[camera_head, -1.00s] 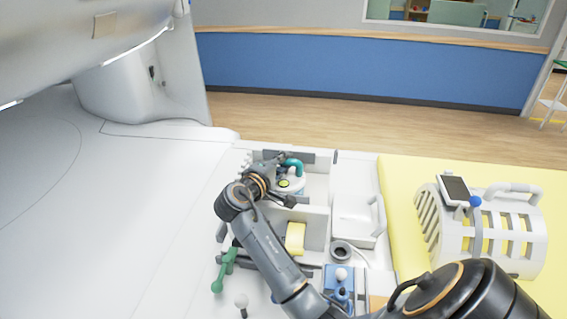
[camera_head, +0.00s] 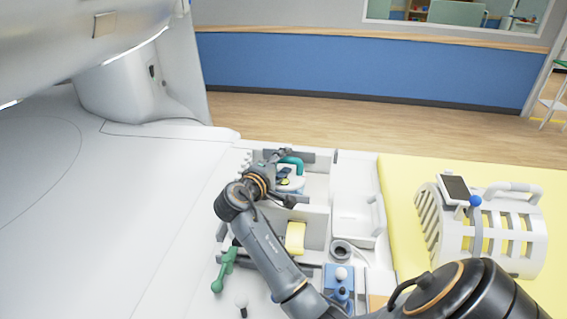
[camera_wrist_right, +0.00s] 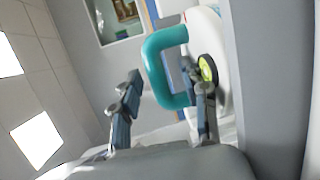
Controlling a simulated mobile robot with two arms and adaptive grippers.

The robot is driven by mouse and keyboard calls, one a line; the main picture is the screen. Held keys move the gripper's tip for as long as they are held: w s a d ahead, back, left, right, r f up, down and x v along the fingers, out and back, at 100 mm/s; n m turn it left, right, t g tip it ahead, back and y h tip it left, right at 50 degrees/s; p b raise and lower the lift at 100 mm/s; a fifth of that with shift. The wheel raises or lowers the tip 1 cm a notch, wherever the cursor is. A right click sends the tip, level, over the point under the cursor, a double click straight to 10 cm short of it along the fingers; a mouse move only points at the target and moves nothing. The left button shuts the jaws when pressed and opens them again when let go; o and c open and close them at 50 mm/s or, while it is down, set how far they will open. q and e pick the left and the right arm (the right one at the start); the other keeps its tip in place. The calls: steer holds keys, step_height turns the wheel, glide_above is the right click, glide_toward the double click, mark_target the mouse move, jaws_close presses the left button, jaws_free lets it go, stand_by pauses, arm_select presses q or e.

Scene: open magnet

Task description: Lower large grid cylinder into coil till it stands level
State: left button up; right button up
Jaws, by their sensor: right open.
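A white round body with a teal handle (camera_head: 292,163) and a yellow-green disc lies in the back compartment of the white tray. It looks like the cylinder, but no grid shows. In the right wrist view the teal handle (camera_wrist_right: 152,68) stands just beyond and between the fingers, with the disc (camera_wrist_right: 208,69) by the right finger. My right gripper (camera_head: 285,178) is open at this handle; it also shows in the wrist view (camera_wrist_right: 163,105). Contact is unclear. The white slotted cage (camera_head: 510,240), probably the coil, stands on the yellow surface at right, apart from the gripper. My left gripper is out of view.
The tray also holds a yellow block (camera_head: 295,238), a white bin (camera_head: 352,212), a grey ring (camera_head: 342,250) and a blue box (camera_head: 338,283). A green-handled tool (camera_head: 226,268) lies at the left. Yellow surface (camera_head: 405,200) is free before the cage.

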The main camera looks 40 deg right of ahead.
steer(key=v, duration=0.8)
steer(key=shift+f, duration=0.15)
